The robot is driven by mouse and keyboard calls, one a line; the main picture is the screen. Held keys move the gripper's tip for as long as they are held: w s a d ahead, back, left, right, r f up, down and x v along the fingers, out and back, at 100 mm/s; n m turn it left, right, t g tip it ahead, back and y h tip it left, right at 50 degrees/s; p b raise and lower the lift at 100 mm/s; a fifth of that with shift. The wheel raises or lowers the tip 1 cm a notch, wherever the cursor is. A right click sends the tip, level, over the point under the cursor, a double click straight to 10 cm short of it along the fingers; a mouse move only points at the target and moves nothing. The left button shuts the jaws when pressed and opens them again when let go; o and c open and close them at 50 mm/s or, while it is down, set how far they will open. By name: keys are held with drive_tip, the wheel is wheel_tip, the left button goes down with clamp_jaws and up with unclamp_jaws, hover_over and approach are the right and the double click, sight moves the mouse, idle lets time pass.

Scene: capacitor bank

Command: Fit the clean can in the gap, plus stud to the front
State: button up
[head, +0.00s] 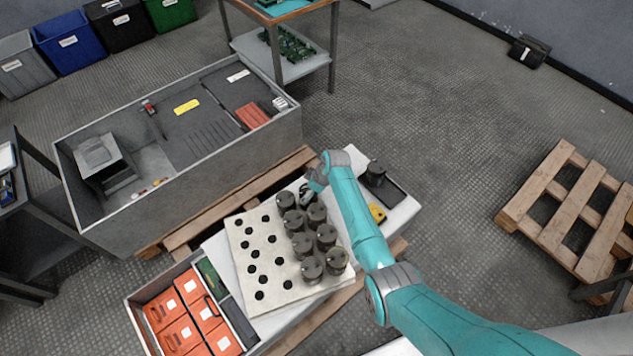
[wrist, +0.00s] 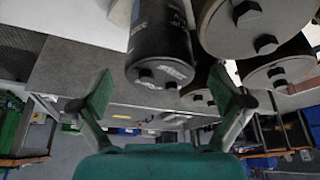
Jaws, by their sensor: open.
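Several dark cans stand in two rows on the right part of a white board with holes (head: 262,290). One front can (head: 311,267) and one back left can (head: 285,200) show in the head view. Another dark can (head: 375,171) stands apart on a dark tray (head: 392,195). My gripper (head: 308,191) is at the back end of the rows, partly hiding what is there. In the wrist view my gripper (wrist: 164,90) is open, with a dark, white-labelled can (wrist: 160,42) showing between its fingers, its two studs visible. I cannot tell plus from minus. Whether the fingers touch it is unclear.
A box of orange packs (head: 180,325) sits at the front left. A large grey cabinet (head: 200,190) lies behind the table. The board's left part has empty holes.

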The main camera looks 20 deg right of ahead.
drive_tip(key=v, duration=0.8)
drive_tip(key=shift+r, duration=0.15)
